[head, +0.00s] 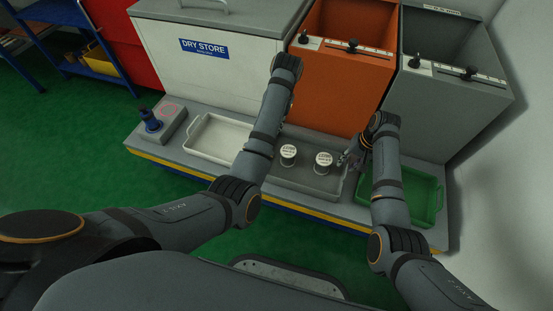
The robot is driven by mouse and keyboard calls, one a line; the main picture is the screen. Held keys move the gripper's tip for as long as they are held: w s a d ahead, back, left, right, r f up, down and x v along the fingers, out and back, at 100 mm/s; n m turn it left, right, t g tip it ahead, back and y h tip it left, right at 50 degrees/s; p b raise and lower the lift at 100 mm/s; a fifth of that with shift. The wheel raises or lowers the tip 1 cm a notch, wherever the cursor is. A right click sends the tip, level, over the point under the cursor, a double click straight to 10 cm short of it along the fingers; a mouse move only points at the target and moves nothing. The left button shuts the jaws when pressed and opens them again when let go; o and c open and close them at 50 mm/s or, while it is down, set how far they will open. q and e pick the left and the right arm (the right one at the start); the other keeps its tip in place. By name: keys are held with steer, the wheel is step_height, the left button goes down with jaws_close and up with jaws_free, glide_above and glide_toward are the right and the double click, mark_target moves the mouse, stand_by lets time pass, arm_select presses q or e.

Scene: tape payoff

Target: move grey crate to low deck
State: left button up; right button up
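The grey crate (305,187) sits on the long grey deck (160,150) between a white tray and a green tray. Two round cans with white lids, a left one (288,151) and a right one (323,158), stand in it. My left forearm crosses in front of the crate's left end and hides it. My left gripper is hidden behind that arm. My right gripper (350,159) is at the crate's right end, close to its rim. Its fingers are small and partly covered by my wrist, so I cannot tell whether they grip the rim.
The white tray (208,153) and the green tray (425,199) flank the crate. A control box with a blue knob (152,122) is at the deck's left end. A white DRY STORE bin (180,75), an orange bin (335,90) and a grey bin (435,110) stand behind. Green floor lies in front.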

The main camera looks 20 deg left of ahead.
step_height(320, 180, up, 12)
steer(key=d, duration=0.2)
steer(key=shift+d, duration=0.15)
steer(key=shift+f, duration=0.15)
